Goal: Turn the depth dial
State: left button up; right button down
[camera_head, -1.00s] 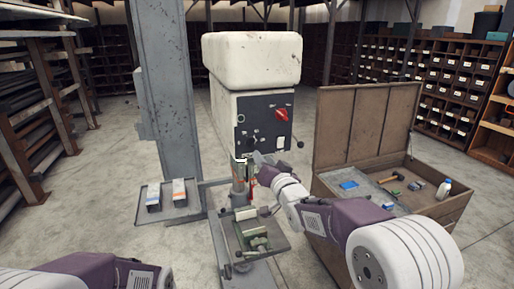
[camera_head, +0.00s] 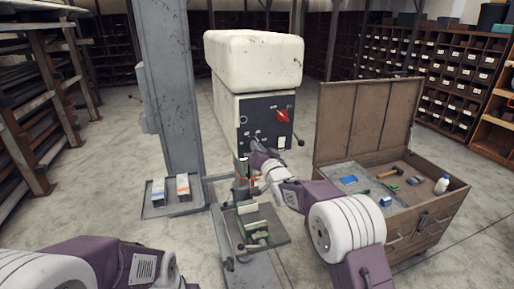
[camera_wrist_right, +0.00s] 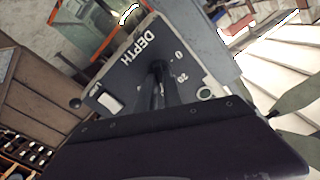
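The drill press has a black control panel (camera_head: 265,118) below its white head. In the right wrist view, the panel carries the word DEPTH (camera_wrist_right: 137,52) and scale marks 0 and 20. A dark upright shape, which I take to be the depth dial (camera_wrist_right: 158,75), stands among these marks. My right gripper (camera_head: 256,149) is at the lower part of the panel and hides the dial in the head view.
A red switch (camera_head: 282,116) sits at the panel's upper right, and a lever with a dark ball (camera_head: 300,142) juts out beside it. The work table with a vise (camera_head: 252,232) is below. An open wooden chest (camera_head: 340,160) stands at right, a grey column (camera_head: 165,90) at left.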

jog(key=shift+s+a+r+n+b, duration=0.1)
jog(key=shift+n+b, duration=4)
jog(key=shift+n, duration=1.9)
jog(key=shift+a+r+n+b, duration=0.1)
jog(key=shift+n+b, duration=4)
jog(key=shift+n, duration=1.9)
jog(key=shift+r, duration=0.1)
